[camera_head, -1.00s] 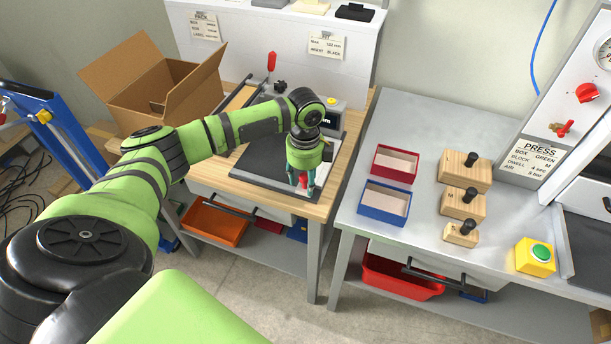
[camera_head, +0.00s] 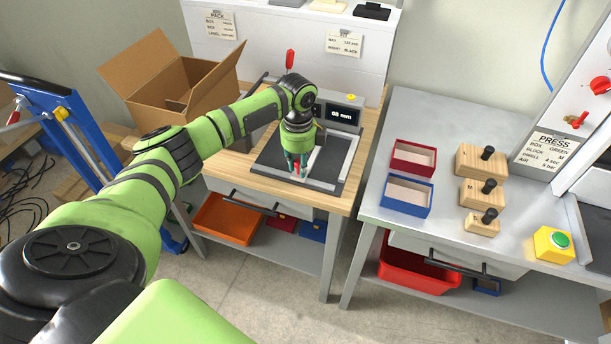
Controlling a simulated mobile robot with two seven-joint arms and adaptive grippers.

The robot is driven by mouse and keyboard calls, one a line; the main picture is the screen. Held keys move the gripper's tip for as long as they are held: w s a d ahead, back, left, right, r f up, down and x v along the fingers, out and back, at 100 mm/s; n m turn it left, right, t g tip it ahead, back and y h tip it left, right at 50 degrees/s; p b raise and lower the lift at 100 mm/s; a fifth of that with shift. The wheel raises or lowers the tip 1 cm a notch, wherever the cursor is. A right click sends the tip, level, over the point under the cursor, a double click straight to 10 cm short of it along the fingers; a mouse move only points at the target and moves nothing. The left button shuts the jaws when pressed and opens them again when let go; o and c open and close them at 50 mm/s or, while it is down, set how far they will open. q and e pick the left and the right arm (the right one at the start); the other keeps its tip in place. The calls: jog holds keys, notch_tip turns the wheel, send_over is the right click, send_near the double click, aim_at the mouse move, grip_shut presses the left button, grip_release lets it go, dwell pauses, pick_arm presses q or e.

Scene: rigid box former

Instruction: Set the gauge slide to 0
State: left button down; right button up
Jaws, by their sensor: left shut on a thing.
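The length gauge is a dark flat board (camera_head: 268,163) with pale rails on the wooden bench. Its readout (camera_head: 343,115) at the back shows 68 mm. My left gripper (camera_head: 297,170) points down over the middle of the board, its fingers closed around a small red part that looks like the slide's grip. The fingers and wrist hide most of the slide. My right gripper is not in view.
An open cardboard box (camera_head: 170,85) stands behind left. A red-handled tool (camera_head: 290,60) stands at the back. To the right, a metal table (camera_head: 420,120) holds a red tray (camera_head: 414,157), a blue tray (camera_head: 406,195) and wooden blocks with black knobs (camera_head: 480,160).

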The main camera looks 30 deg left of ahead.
pick_arm(q)
jog(key=a, duration=0.1)
jog(key=s+a, duration=0.1)
jog(key=a, duration=0.3)
jog(key=shift+s+p, duration=0.25)
jog(key=shift+p, duration=0.1)
jog(key=a, duration=0.3)
jog(key=s+a, duration=0.1)
jog(key=a, duration=0.1)
jog(key=shift+a, duration=0.3)
jog(key=shift+s+a, duration=0.1)
jog(key=shift+a, duration=0.4)
jog(key=shift+r, duration=0.1)
jog(key=shift+a, duration=0.1)
jog(key=c, duration=1.1)
grip_release()
jog(key=shift+o, duration=0.4)
jog(key=shift+s+a, duration=0.1)
jog(key=shift+a, duration=0.1)
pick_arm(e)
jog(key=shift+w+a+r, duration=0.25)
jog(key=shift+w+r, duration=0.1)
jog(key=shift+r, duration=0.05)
